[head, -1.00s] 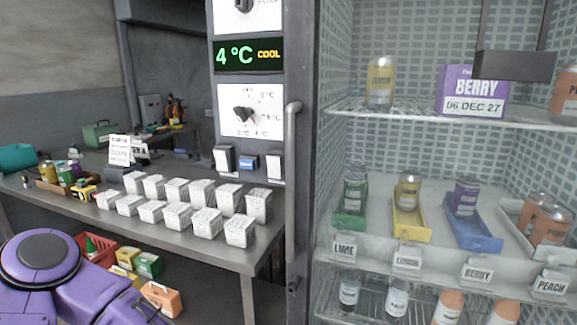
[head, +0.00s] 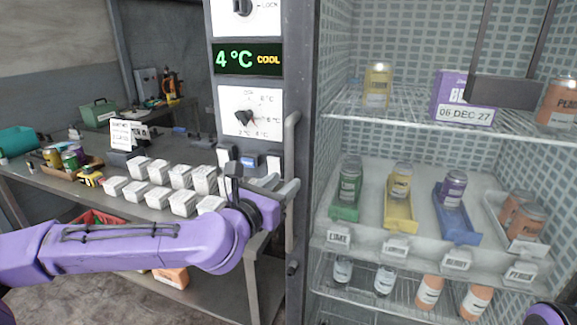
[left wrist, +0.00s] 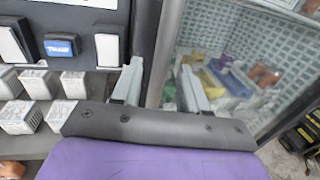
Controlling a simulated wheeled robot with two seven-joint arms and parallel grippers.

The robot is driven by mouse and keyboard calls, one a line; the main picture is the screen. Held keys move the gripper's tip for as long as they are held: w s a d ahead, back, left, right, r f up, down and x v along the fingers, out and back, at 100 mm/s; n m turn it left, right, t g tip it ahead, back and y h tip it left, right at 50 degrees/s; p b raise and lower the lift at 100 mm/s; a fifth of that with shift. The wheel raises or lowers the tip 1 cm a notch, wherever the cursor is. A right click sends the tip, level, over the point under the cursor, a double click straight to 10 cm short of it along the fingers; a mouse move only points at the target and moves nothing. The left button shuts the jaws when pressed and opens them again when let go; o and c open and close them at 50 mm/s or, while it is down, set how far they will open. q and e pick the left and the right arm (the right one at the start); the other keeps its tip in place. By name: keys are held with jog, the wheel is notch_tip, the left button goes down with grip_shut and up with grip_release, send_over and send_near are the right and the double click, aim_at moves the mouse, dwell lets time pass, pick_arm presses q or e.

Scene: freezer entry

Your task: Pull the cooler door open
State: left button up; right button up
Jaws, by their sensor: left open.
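The cooler door (head: 440,140) is a large glass panel on the right, and it looks shut. Its handle (head: 291,135) is a vertical grey bar along the door's left edge. My left gripper (head: 280,186) is open, at mid-height of the handle, its fingers overlapping the bar in the head view. In the left wrist view the handle (left wrist: 170,45) runs as a light strip between the two spread fingers (left wrist: 160,85). I cannot tell whether the fingers touch it. My right gripper is out of view.
Left of the handle stands a control post with a 4 °C display (head: 248,59) and dial. A steel table (head: 215,225) with rows of white boxes (head: 158,198) lies under my left arm. Cans and bottles stand on shelves behind the glass.

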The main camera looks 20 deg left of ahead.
aim_at(287, 182)
pick_arm(q)
jog(key=x, duration=0.3)
jog(key=shift+w+d+f+p, duration=0.1)
jog(key=shift+w+p, duration=0.15)
jog(key=shift+p, duration=0.05)
jog(key=shift+s, duration=0.1)
jog(key=shift+c, duration=0.2)
grip_shut()
